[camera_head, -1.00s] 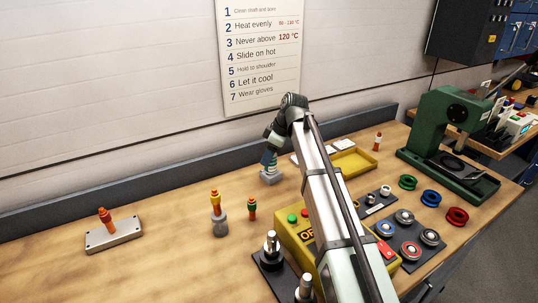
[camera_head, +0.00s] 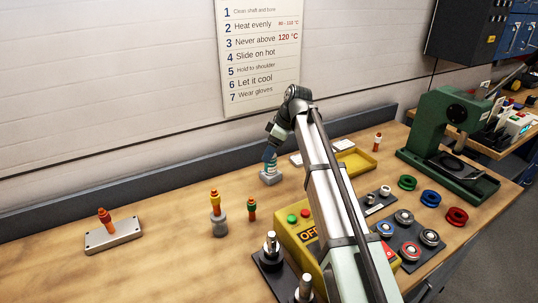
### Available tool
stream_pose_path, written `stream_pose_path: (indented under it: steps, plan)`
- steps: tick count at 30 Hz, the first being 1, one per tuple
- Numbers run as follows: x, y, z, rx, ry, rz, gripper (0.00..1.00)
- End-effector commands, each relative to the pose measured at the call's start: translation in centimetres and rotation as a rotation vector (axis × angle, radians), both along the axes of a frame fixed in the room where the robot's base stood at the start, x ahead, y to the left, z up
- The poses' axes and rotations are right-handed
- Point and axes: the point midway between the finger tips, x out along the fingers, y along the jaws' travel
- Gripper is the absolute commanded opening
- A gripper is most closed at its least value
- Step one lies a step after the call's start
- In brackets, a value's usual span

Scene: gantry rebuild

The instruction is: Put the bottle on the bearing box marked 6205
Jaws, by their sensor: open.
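Several small bottle-like items stand on the bench, and I cannot tell which is the task's bottle. A yellow-and-orange one (camera_head: 215,199) is on a grey cylinder. An orange-and-white one (camera_head: 377,142) is at the back right. Flat white boxes (camera_head: 343,145) lie behind my arm, partly hidden; no 6205 mark is legible. My gripper (camera_head: 269,156) is open, pointing down just above a grey-and-white item (camera_head: 270,177); contact is unclear.
A yellow tray (camera_head: 371,156) lies right of my arm. A yellow control box (camera_head: 291,224) and a dark stand with posts (camera_head: 268,256) are in front. A green press (camera_head: 445,130), bearings (camera_head: 411,251) and coloured spools (camera_head: 431,198) fill the right. The left bench is mostly clear.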

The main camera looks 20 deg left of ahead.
Motion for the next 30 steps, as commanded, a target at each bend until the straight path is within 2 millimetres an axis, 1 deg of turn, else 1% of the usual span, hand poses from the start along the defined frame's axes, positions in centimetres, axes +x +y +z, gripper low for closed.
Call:
stream_pose_path:
  steps: [1, 6, 10, 15, 21, 30]
  plan:
    - [0.1, -0.4, 1.1, 0.001, -0.002, -0.001, 0.73]
    - [0.1, -1.7, 4.1, 0.001, -0.002, -0.002, 0.73]
    - [0.1, -2.4, 6.0, 0.001, -0.002, -0.001, 0.73]
    - [0.1, -3.2, 7.7, 0.0, -0.001, 0.0, 0.73]
    - [0.0, -3.6, 8.5, 0.0, -0.001, -0.001, 0.73]
    - [0.0, -3.6, 8.5, 0.0, 0.0, -0.001, 0.73]
